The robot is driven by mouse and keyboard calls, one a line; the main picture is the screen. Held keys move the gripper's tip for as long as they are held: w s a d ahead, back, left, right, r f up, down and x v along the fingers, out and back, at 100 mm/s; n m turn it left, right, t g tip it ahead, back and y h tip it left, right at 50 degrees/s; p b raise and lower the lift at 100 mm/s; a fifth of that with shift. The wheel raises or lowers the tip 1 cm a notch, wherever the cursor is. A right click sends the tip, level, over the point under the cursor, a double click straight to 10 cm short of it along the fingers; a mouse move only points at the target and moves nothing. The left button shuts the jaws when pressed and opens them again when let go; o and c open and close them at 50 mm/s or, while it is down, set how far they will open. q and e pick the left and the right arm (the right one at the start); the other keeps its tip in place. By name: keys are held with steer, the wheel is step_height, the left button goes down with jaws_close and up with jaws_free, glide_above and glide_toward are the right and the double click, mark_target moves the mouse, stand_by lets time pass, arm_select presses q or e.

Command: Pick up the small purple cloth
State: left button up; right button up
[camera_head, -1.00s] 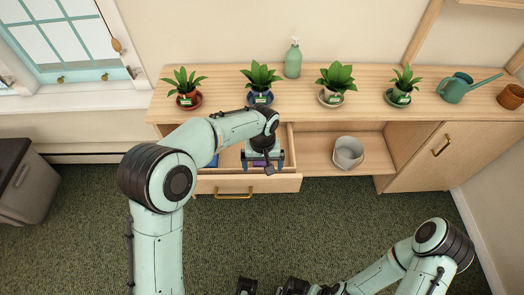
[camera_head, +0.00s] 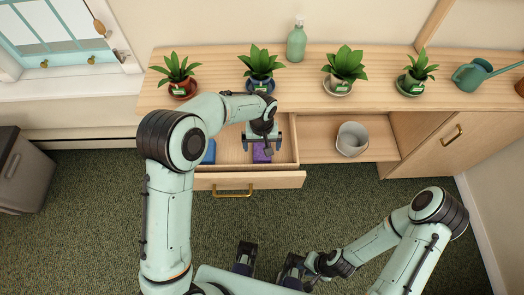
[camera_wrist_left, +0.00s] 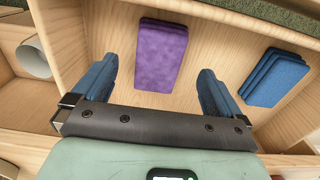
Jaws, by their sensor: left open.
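The small purple cloth (camera_head: 262,153) lies folded in the open drawer (camera_head: 232,181), on the drawer floor. In the left wrist view the purple cloth (camera_wrist_left: 160,57) is between and beyond my finger tips. My left gripper (camera_head: 264,137) is open above it, and its fingers partly cover the cloth in the head view. In the wrist view the open left gripper (camera_wrist_left: 157,68) holds nothing. My right gripper (camera_head: 268,256) is low in the head view, with its fingers apart and nothing between them.
Folded blue cloths (camera_head: 209,152) lie in the same drawer, also seen in the wrist view (camera_wrist_left: 275,77). A grey pot (camera_head: 352,139) stands on the open shelf right of the drawer. Several potted plants (camera_head: 261,68) and a spray bottle (camera_head: 297,42) stand on the cabinet top (camera_head: 300,98).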

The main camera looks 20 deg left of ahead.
mark_target(262, 150)
arm_select(q)
steer(key=shift+w+a+f, duration=0.1)
steer(key=shift+w+f, duration=0.15)
steer(key=shift+f, duration=1.15)
steer(key=shift+w+f, duration=0.2)
steer(key=shift+f, duration=1.15)
steer(key=c, duration=1.1)
